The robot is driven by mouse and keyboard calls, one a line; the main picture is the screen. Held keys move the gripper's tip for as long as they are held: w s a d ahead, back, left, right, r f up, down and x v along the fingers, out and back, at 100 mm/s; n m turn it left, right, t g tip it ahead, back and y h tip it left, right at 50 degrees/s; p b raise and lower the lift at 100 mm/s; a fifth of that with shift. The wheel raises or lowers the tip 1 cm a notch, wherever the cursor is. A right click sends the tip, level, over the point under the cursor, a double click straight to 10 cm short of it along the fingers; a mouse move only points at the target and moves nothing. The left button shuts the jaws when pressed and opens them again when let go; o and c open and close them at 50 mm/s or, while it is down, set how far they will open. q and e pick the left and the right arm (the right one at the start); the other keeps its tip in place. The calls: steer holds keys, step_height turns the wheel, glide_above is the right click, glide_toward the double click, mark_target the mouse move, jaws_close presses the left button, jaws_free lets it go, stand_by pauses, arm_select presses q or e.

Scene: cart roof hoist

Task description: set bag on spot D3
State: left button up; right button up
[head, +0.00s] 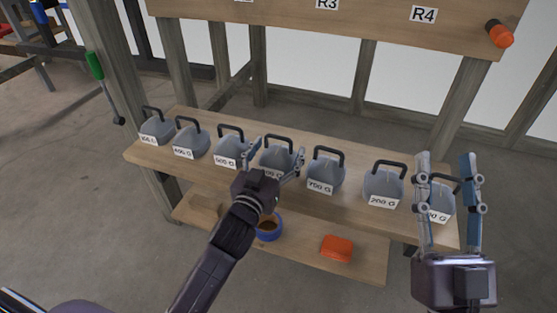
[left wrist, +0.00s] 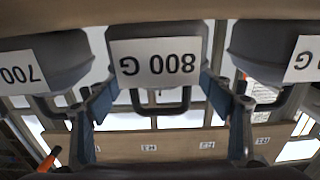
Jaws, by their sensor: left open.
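Several grey bags with black handles and white weight labels stand in a row on the wooden shelf (head: 141,155). My left gripper (head: 278,152) is open, with its fingers on either side of the fourth bag from the left (head: 274,160). In the left wrist view this bag (left wrist: 157,85) reads 800 G, upside down, and its handle lies between the fingers; contact cannot be told. The 700 G bag (head: 325,172) stands to its right. My right gripper (head: 447,165) is open in front of the rightmost bag (head: 441,201). No D3 label is legible.
An upper board (head: 270,22) carries labels R3 and R4 and an orange-ended item (head: 499,34). A green-handled tool (head: 95,66) hangs at the left post. The lower shelf holds a blue ring-shaped item (head: 268,228) and an orange block (head: 337,248). Neighbouring bags stand close.

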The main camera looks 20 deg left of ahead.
arm_select(q)
steer(key=shift+w, duration=0.1)
steer(key=c, duration=1.7)
steer(key=shift+r, duration=0.2)
steer(key=shift+c, duration=0.5)
steer(key=shift+r, duration=0.1)
